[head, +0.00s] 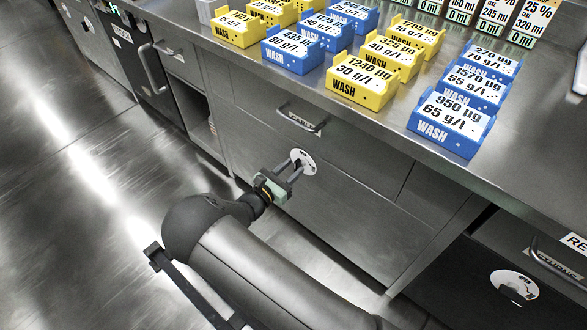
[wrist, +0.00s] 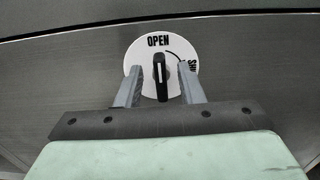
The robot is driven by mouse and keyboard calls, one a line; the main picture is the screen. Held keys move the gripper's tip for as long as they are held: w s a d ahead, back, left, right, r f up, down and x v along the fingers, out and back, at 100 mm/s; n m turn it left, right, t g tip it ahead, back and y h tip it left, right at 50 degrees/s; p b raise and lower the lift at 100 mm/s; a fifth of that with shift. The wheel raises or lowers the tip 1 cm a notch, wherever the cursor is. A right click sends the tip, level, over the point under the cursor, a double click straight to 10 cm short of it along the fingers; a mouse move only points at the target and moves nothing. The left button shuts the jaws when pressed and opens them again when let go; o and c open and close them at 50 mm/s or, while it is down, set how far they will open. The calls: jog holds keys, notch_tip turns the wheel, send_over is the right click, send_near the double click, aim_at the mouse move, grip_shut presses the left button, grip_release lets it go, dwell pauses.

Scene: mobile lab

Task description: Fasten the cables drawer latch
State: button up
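The cables drawer (head: 262,118) is a grey metal drawer front under the bench, flush in the cabinet, with a bar handle and a small label (head: 303,121). Its latch is a white round dial (head: 306,158) on the panel below the handle. In the wrist view the latch dial (wrist: 139,57) reads OPEN at the top, with an arc toward partly hidden lettering at the right. Its black knob (wrist: 160,77) stands upright, pointing at OPEN. My gripper (head: 288,174) is at the dial. In the wrist view my gripper (wrist: 160,88) is open, one finger each side of the knob, with gaps between.
Blue and yellow WASH-labelled holders (head: 447,123) stand along the bench top (head: 385,118) above. Another drawer with a dial latch (head: 514,287) is at the lower right. An open shelf bay (head: 203,128) lies left. The floor (head: 75,200) at left is clear.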

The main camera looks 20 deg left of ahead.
jog(key=shift+x, duration=0.75)
grip_shut()
